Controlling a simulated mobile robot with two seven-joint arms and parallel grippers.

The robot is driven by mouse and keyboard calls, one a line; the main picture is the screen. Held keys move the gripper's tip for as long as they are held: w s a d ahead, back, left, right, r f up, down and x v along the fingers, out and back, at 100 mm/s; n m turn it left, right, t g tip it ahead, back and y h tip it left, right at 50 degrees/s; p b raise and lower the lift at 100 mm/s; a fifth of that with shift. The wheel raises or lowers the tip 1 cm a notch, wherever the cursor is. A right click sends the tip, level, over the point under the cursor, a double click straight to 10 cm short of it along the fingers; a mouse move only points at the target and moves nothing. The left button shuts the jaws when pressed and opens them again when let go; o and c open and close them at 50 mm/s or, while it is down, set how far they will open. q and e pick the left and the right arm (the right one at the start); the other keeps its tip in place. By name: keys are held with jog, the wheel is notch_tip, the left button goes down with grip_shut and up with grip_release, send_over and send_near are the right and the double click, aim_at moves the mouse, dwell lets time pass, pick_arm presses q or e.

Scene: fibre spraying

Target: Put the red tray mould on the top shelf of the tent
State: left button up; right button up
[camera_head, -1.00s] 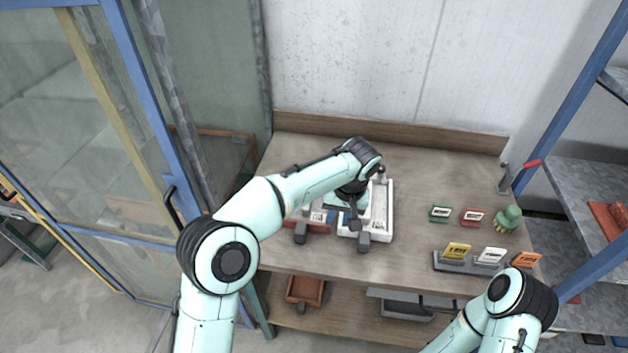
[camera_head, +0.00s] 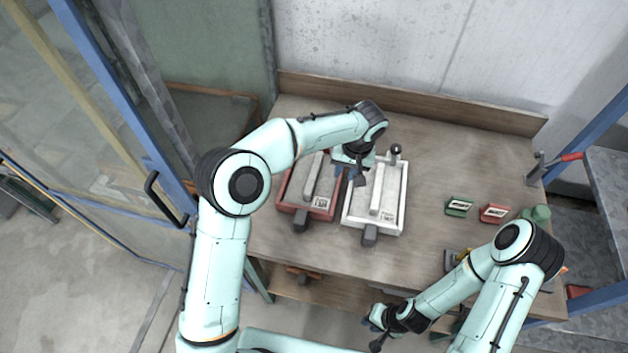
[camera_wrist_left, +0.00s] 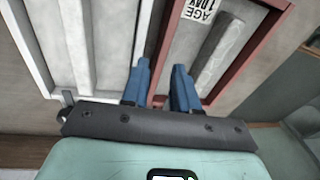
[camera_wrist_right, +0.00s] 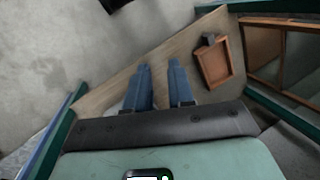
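The red tray mould (camera_head: 290,206), with a grey inside and a raised bar, lies on the workbench (camera_head: 450,150) beside a white tray mould (camera_head: 402,195). My left gripper (camera_head: 352,180) is above the gap between the two moulds. In the left wrist view, its blue fingers (camera_wrist_left: 162,75) are apart, near the red mould's rim (camera_wrist_left: 245,63), holding nothing visible; contact cannot be told. My right gripper (camera_head: 373,330) is low in front of the bench. In the right wrist view, its fingers (camera_wrist_right: 161,80) are open and empty. I cannot tell the tent's top shelf for sure.
A blue-framed glass door (camera_head: 100,110) with a black handle stands at left. Shelving (camera_head: 605,195) with blue posts is at right. Green (camera_head: 458,206) and red (camera_head: 494,213) small blocks lie on the bench. A brown box (camera_wrist_right: 214,65) is on the lower shelf. The bench's back is clear.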

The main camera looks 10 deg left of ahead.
aim_at(339, 181)
pick_arm(q)
jog(key=shift+w+a+f, duration=0.15)
jog(key=shift+a+f, duration=0.05)
jog(key=shift+f, duration=0.75)
jog(key=shift+w+a+f, duration=0.1)
jog(key=shift+a+f, duration=0.05)
jog(key=shift+f, duration=0.75)
jog(key=shift+w+a+f, duration=0.15)
jog(key=shift+a+f, duration=0.05)
jog(key=shift+f, duration=0.75)
grip_shut()
jog(key=shift+r, duration=0.15)
